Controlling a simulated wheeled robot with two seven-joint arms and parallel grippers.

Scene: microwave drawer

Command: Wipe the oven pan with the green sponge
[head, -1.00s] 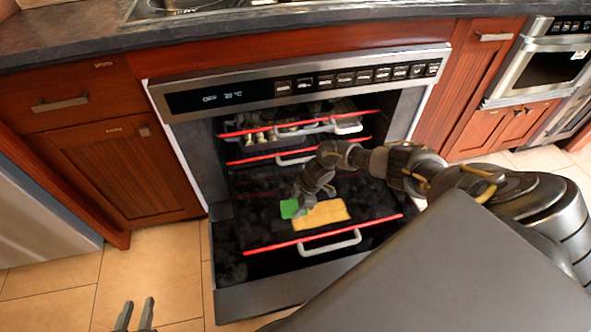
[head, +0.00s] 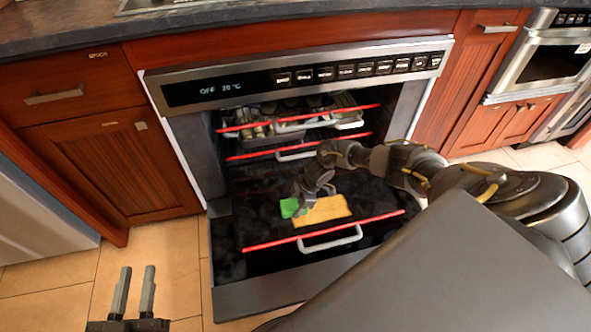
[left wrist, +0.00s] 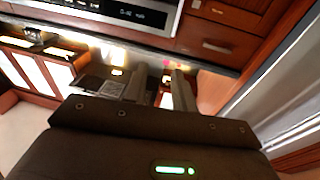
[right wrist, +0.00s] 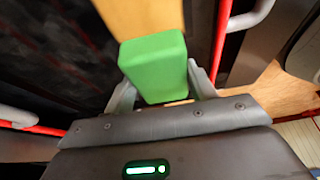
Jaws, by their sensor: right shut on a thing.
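The green sponge (head: 290,208) is at the left end of a flat tan-yellow patch (head: 322,210) on the dark, pulled-out oven pan (head: 262,228). My right gripper (head: 305,197) reaches into the oven from the right and is shut on the sponge. In the right wrist view the sponge (right wrist: 153,65) sits between the two fingers, with the tan patch (right wrist: 145,15) beyond it. I cannot tell whether the sponge's underside touches the pan. My left gripper (head: 138,268) is open and empty, in front of the oven at the lower left.
The oven front (head: 300,80) has a control panel reading "OFF 20 °C". Upper racks (head: 295,130) with red edges and white handles sit behind the pan. The pan's front has a white handle (head: 330,241). Wooden cabinets (head: 115,170) flank the oven. The tiled floor at left (head: 50,295) is clear.

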